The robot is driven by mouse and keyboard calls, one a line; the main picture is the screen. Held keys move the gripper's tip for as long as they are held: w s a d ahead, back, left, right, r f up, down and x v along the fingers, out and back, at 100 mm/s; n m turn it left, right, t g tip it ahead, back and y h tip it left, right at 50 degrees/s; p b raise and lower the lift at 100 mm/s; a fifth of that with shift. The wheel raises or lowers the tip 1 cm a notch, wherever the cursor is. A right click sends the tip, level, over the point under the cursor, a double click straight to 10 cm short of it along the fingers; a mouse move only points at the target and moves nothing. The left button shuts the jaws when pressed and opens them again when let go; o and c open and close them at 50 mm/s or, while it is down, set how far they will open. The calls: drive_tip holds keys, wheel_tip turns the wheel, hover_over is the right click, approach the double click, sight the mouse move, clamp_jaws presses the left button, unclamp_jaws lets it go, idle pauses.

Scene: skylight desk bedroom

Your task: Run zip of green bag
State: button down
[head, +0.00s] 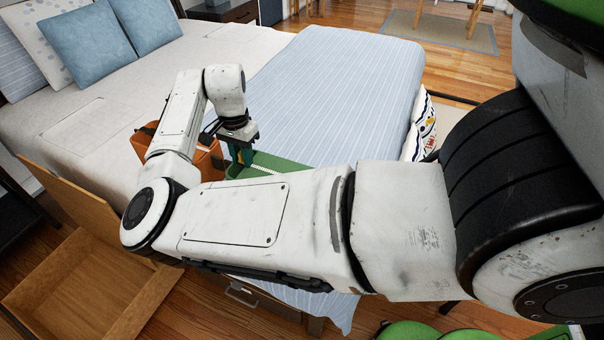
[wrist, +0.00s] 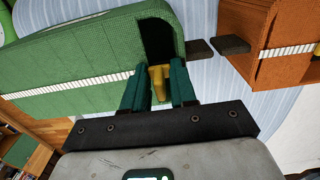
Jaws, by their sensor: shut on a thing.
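The green bag (head: 290,166) lies on the bed, partly hidden behind my gripper and arm in the head view. In the wrist view the green bag (wrist: 85,50) fills the upper left, with a pale zip (wrist: 62,84) along its side. A dark patch shows at its right end; I cannot tell whether it is an opening. My gripper (wrist: 159,80) has teal fingers closed around a yellow zip pull (wrist: 158,78) at the bag's right end.
An orange bag (wrist: 283,45) with its own pale zip stands just right of the green bag in the wrist view. The striped bed (head: 340,75) is clear beyond. An open wooden drawer (head: 85,285) lies at the lower left.

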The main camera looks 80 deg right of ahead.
sight(230, 162)
drive_tip(key=shift+w, duration=0.4)
drive_tip(key=shift+w+d+f, duration=0.1)
drive_tip(key=shift+w, duration=0.1)
drive_tip(key=shift+w+d+f+b, duration=0.1)
drive_tip(key=shift+w+d+b, duration=0.15)
drive_tip(key=shift+w, duration=0.5)
drive_tip(key=shift+w+d+f+b, duration=0.1)
drive_tip(key=shift+w+b, duration=0.1)
drive_tip(key=shift+w, duration=0.5)
drive_tip(key=shift+r, duration=0.1)
drive_tip(key=c, duration=1)
unclamp_jaws()
drive_tip(key=shift+r, duration=0.1)
wheel_tip(230, 162, up, 6)
drive_tip(key=p, duration=0.6)
